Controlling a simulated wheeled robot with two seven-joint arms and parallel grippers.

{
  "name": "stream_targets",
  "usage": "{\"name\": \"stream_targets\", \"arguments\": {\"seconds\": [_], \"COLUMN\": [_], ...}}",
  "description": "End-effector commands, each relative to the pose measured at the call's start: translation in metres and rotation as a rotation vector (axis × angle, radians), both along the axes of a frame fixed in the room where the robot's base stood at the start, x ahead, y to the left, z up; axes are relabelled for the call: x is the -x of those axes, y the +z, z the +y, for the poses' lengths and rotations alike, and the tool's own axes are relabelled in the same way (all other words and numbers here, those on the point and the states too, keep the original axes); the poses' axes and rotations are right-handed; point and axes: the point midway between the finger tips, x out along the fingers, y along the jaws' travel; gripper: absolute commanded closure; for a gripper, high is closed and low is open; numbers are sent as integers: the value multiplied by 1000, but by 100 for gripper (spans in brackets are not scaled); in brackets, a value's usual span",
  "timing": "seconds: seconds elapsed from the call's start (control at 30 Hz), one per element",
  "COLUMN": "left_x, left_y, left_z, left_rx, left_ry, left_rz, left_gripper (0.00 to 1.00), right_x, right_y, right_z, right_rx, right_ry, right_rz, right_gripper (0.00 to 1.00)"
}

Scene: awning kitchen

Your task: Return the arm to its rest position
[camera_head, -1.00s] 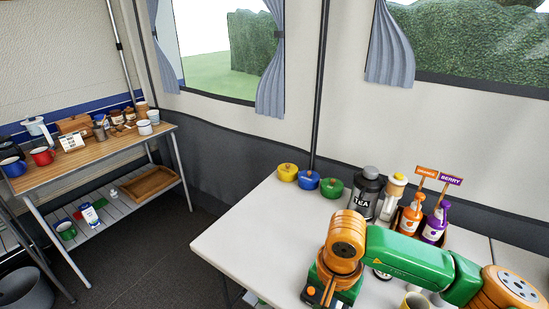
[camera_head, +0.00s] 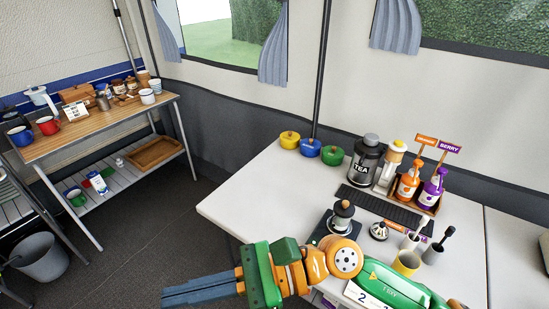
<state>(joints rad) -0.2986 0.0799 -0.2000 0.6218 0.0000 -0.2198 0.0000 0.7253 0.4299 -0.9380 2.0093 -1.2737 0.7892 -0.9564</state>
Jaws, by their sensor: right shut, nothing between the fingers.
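My right arm (camera_head: 395,285), green and orange, comes in from the lower right and reaches left across the front of the white table (camera_head: 240,205). Its right gripper (camera_head: 168,297) points left, past the table's left edge and over the dark floor in the picture. The blue-grey fingers lie together, shut with nothing between them. My left gripper is not in view.
Yellow, blue and green pots (camera_head: 310,147), a TEA canister (camera_head: 365,160), and orange (camera_head: 408,183) and purple bottles (camera_head: 431,190) stand at the table's back. A wooden shelf (camera_head: 95,130) is at left.

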Motion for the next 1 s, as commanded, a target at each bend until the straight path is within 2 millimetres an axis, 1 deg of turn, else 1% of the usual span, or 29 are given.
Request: {"name": "stream_targets", "arguments": {"seconds": [0.03,0.07,0.1,0.13,0.17,0.2,0.23,0.27,0.3,0.37,0.4,0.47,0.5,0.57,0.6,0.67,0.7,0.77,0.8,0.87,0.9,0.97,1.0], "left_x": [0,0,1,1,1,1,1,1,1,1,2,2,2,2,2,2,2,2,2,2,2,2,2], "left_y": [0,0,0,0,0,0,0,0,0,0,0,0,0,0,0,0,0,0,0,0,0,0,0], "left_z": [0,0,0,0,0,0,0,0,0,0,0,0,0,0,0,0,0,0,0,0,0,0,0], "left_rx": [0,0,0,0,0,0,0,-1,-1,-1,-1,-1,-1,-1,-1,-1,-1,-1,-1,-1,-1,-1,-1], "left_ry": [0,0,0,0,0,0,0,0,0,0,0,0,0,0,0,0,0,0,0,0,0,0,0], "left_rz": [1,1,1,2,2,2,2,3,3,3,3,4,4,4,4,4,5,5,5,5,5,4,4], "left_gripper": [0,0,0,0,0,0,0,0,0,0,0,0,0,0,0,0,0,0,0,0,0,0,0], "right_x": [-10,-25,-54,-78,-103,-132,-150,-164,-176,-181,-175,-160,-145,-122,-105,-78,-60,-33,-14,14,33,27,25], "right_y": [37,63,89,99,100,91,77,58,26,-25,-60,-105,-132,-165,-184,-207,-221,-237,-246,-257,-262,-285,-300], "right_z": [1,-5,-24,-43,-65,-96,-119,-141,-169,-204,-223,-243,-253,-264,-269,-275,-278,-280,-282,-283,-283,-282,-281], "right_rx": [-183,-317,-498,-627,-747,-895,-998,-1095,-1218,-1385,-1487,-1616,1675,1568,1504,1420,1368,1294,1249,1184,1141,1133,1127], "right_ry": [-85,-155,-254,-327,-399,-490,-557,-622,-710,-839,-923,-1041,1105,1072,1053,1031,1018,998,988,976,969,979,984], "right_rz": [209,376,618,804,983,1209,1371,1523,1716,1976,2127,2316,-2394,-2229,-2130,-1991,-1905,-1783,-1705,-1591,-1516,-1508,-1505], "right_gripper": [100,100,100,100,100,100,100,100,100,100,100,100,100,100,100,100,100,100,100,100,100,100,100]}}
